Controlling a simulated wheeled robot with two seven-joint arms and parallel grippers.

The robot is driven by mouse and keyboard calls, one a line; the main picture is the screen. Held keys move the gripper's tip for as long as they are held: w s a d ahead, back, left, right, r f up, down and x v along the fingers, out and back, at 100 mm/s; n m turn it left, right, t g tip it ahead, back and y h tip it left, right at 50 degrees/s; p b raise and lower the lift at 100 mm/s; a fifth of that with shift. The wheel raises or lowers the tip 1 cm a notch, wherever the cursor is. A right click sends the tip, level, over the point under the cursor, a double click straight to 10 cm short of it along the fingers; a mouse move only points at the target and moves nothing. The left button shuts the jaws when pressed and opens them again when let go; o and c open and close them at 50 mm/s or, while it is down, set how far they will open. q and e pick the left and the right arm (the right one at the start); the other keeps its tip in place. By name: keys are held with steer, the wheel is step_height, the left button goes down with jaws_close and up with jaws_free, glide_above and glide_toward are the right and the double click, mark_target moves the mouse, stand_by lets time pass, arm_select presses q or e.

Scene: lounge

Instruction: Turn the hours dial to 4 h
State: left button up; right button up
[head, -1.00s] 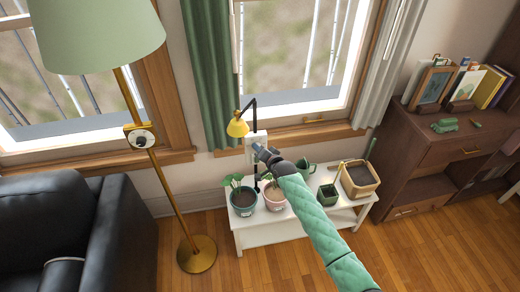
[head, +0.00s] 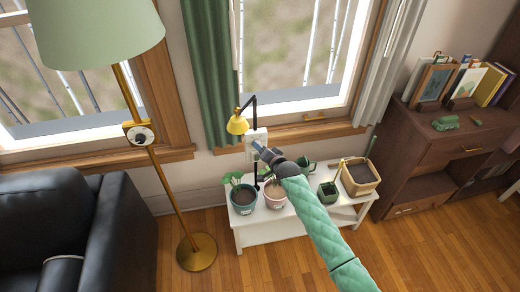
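My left gripper is not in view.
A white bench (head: 285,228) under the window holds several plant pots and a wooden planter (head: 359,178). A yellow desk lamp (head: 237,124) stands close to my gripper's left. A floor lamp (head: 171,190) and black armchair (head: 60,225) are left, a brown cabinet (head: 440,150) right.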

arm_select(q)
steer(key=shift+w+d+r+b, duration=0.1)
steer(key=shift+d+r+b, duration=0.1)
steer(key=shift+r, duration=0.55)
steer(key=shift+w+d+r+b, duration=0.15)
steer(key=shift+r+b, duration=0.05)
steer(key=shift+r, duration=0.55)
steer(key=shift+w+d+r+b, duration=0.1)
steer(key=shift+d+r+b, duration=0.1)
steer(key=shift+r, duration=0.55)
arm_select(e)
steer(key=shift+v, duration=2.8)
